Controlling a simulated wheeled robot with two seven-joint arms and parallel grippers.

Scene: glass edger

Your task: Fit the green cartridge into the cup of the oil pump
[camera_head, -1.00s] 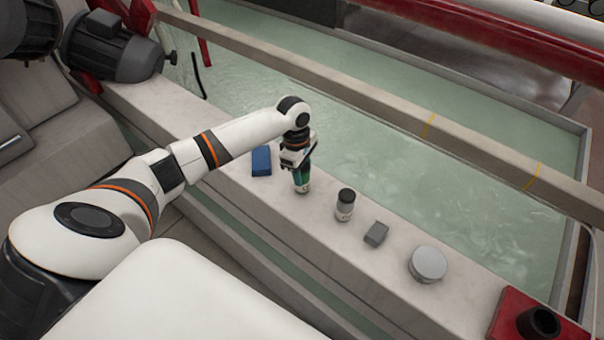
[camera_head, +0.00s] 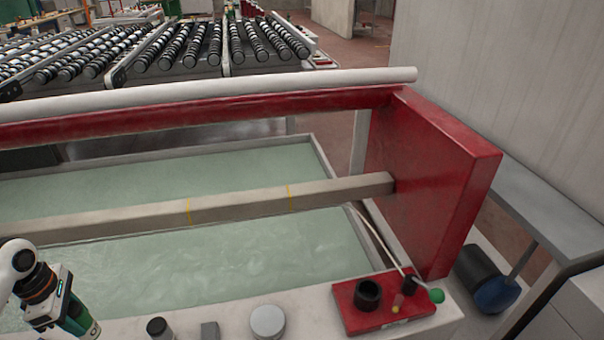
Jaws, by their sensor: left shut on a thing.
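My left gripper (camera_head: 62,308) is at the lower left of the head view, shut on the green cartridge (camera_head: 80,322). The cartridge is dark green with a pale lower band, and the picture edge is close to its lower end. Whether it touches the ledge cannot be told. The oil pump (camera_head: 347,319) is a red block on the ledge at the lower right, well to the right of the gripper. Its black cup (camera_head: 369,291) stands on its left part, open at the top; nothing shows in it. My right gripper is not in view.
Between gripper and pump, a dark-capped jar (camera_head: 158,327), a small grey block (camera_head: 210,331) and a round pale tin (camera_head: 267,321) stand on the ledge (camera_head: 310,318). A red upright (camera_head: 425,180) rises behind.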

